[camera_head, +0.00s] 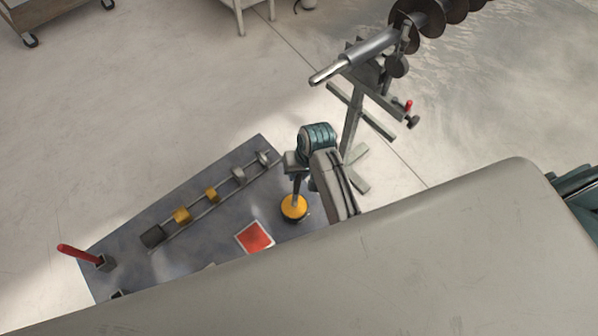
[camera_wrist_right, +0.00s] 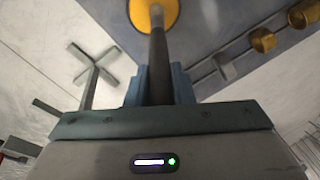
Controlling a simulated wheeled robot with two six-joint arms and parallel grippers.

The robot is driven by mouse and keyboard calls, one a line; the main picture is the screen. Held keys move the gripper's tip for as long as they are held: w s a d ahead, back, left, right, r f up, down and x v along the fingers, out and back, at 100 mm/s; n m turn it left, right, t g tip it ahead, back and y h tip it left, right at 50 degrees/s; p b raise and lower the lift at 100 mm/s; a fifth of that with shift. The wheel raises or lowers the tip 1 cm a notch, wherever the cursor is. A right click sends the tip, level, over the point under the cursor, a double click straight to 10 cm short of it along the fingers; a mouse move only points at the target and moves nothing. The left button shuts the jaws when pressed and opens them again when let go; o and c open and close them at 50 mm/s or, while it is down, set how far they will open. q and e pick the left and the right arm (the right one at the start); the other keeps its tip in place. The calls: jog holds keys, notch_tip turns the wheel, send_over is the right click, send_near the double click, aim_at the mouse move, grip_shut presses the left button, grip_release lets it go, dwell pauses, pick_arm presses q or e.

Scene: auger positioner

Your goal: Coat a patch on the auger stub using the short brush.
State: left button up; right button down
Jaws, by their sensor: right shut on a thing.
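The auger stub (camera_head: 350,58) is a pale metal shaft with a rounded end, held up on a grey stand beyond the table. My right gripper (camera_head: 297,184) is over the right part of the dark table and shut on a dark rod (camera_wrist_right: 158,65), which I take for the short brush's handle. The rod runs down to a round yellow piece (camera_head: 293,208), also seen in the right wrist view (camera_wrist_right: 141,12). I cannot tell whether this is a pot around the bristles or part of the brush. The bristles are hidden. My left gripper is not in view.
The dark table (camera_head: 215,247) carries a rail with several grey and yellow blocks (camera_head: 182,216), a red square (camera_head: 255,237) and a red-handled thing (camera_head: 78,254) in a holder. The stand (camera_head: 352,135) has splayed feet on the floor. Dark auger flights (camera_head: 428,18) are at top right.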

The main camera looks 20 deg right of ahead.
jog(key=shift+f, duration=0.5)
dwell(0.7)
jog(key=shift+f, duration=0.1)
dwell(0.9)
jog(key=shift+w+a+v, duration=0.15)
jog(key=shift+a+v, duration=0.05)
jog(key=shift+v, duration=0.95)
jog(key=shift+w+a+v, duration=0.15)
jog(key=shift+a+v, duration=0.05)
jog(key=shift+v, duration=0.95)
jog(key=shift+w+a+v, duration=0.1)
jog(key=shift+a+v, duration=0.1)
jog(key=shift+v, duration=0.95)
